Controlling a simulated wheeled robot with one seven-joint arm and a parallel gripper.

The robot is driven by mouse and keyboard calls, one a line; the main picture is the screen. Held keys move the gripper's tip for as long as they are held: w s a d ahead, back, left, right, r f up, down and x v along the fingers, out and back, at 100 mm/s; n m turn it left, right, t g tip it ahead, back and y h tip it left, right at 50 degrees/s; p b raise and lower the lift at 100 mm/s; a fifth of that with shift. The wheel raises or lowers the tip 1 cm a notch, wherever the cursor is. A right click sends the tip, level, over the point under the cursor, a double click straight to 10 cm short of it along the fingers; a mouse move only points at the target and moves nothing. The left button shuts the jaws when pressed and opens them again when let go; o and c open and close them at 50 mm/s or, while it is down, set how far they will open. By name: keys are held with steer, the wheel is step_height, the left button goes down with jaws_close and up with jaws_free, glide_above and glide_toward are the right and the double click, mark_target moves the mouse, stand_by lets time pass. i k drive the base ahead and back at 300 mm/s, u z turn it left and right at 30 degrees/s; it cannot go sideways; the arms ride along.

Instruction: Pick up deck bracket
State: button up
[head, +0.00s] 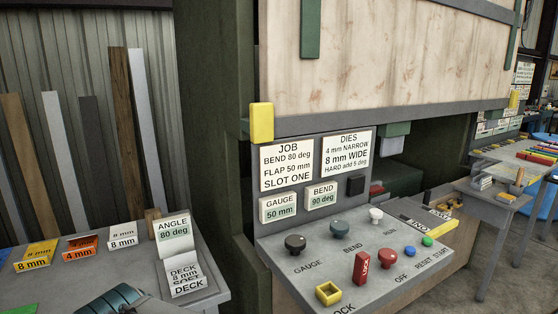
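A light grey-white folded piece lettered DECK (186,278) stands on the grey table at the lower left, near its right end. Its sloped face reads DECK, 8 mm and a partly squashed word, and its front face reads DECK. I cannot tell whether this is the bracket itself or a label for it. A card reading ANGLE 80 deg (173,231) stands right behind it and hides part of its surroundings. A teal and dark rounded part, probably of my arm, shows at the bottom edge, left of the DECK piece. My gripper's fingers are not in view.
The table (215,270) also holds an orange 4 mm block (80,250), a yellow 8 mm block (35,258) and a white 8 mm block (122,238). A control console (330,260) with knobs stands close on the right. Tall strips lean on the back wall.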

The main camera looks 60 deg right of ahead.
mark_target(183, 280)
steer(key=z, duration=1.95)
steer(key=i, duration=0.5)
steer(key=u, duration=1.35)
